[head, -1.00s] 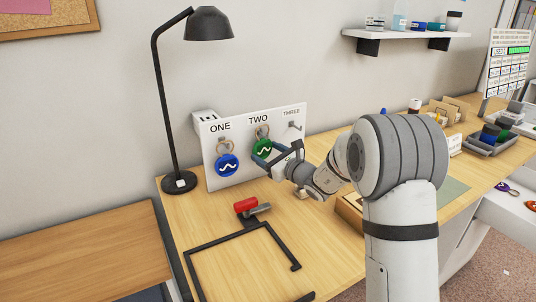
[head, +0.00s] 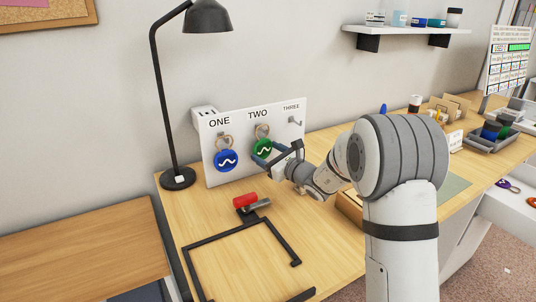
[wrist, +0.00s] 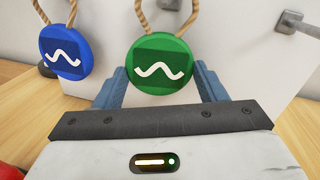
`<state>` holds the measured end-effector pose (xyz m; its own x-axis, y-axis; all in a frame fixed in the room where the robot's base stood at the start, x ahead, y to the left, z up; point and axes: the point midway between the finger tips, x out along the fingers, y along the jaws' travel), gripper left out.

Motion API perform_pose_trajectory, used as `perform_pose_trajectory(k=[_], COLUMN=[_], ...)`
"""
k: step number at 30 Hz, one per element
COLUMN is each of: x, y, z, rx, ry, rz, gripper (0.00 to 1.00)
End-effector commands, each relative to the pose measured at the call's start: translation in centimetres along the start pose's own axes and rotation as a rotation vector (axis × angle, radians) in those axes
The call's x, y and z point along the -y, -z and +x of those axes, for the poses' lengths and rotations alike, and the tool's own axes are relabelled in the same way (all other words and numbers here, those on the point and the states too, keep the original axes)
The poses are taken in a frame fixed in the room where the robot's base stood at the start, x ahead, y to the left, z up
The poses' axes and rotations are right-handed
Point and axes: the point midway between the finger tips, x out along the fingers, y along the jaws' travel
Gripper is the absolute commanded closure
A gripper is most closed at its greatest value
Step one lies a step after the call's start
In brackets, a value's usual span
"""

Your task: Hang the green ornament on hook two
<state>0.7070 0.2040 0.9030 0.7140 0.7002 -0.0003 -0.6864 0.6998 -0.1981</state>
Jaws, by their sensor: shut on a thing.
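The green ornament (head: 262,148) is a round disc with a white wavy line and a tan rope loop. It hangs upright in front of the white board (head: 226,168), below the label TWO. Its loop is up at hook two (head: 263,127); I cannot tell whether the loop is over the hook. My gripper (head: 264,155) is shut on the green ornament. In the wrist view the ornament (wrist: 162,60) sits between my two blue fingers (wrist: 162,80), one at each side. The upper loop is cut off there.
A blue ornament (head: 226,160) hangs at ONE, close to the left of my gripper. Hook three (head: 295,121) is bare. A black lamp (head: 178,178) stands left of the board. A red-handled tool (head: 246,201) and a black frame (head: 228,244) lie on the desk in front.

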Motion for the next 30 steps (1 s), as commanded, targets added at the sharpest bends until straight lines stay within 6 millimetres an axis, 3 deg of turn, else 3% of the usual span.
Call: perform_pose_trajectory(k=[23, 24, 30], x=[-0.24, -0.24, -0.24], y=[0.7, 0.7, 0.71], z=[0.06, 0.06, 0.06], rx=[0.0, 0.0, 0.0], ry=[-0.001, -0.001, -0.001], rz=[0.0, 0.0, 0.0], gripper=[0.57, 0.33, 0.17])
